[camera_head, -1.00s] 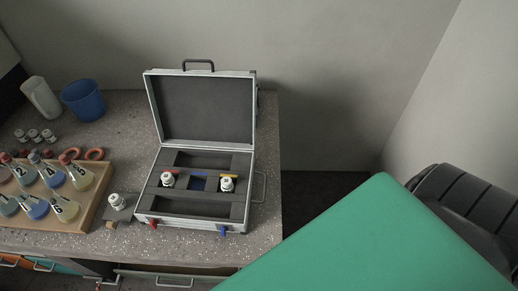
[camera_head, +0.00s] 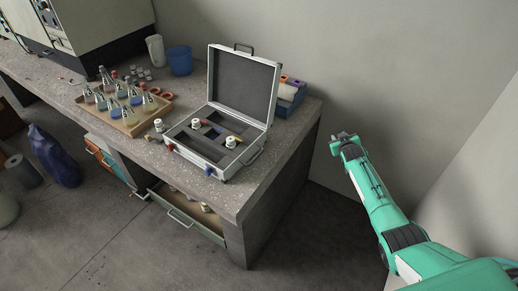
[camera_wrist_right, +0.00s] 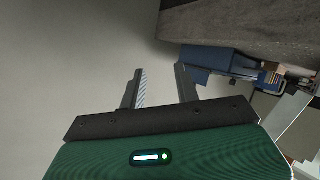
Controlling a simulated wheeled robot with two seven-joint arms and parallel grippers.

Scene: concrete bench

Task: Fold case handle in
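An open silver case (camera_head: 220,167) stands on the bench with its lid (camera_head: 243,85) raised. Another dark handle (camera_head: 243,46) is on the top edge of the lid. My right gripper (camera_head: 343,137) is to the right of the bench, in the air and apart from the case. In the right wrist view its two fingers (camera_wrist_right: 161,88) are spread with nothing between them. My left gripper is out of view.
A blue bin (camera_head: 291,92) with items is behind the case. Bottles stand in the case and a wooden tray (camera_head: 126,121) of flasks is to its left. A drawer (camera_head: 184,212) is open below. The bench's right edge (camera_head: 285,160) is close to the case.

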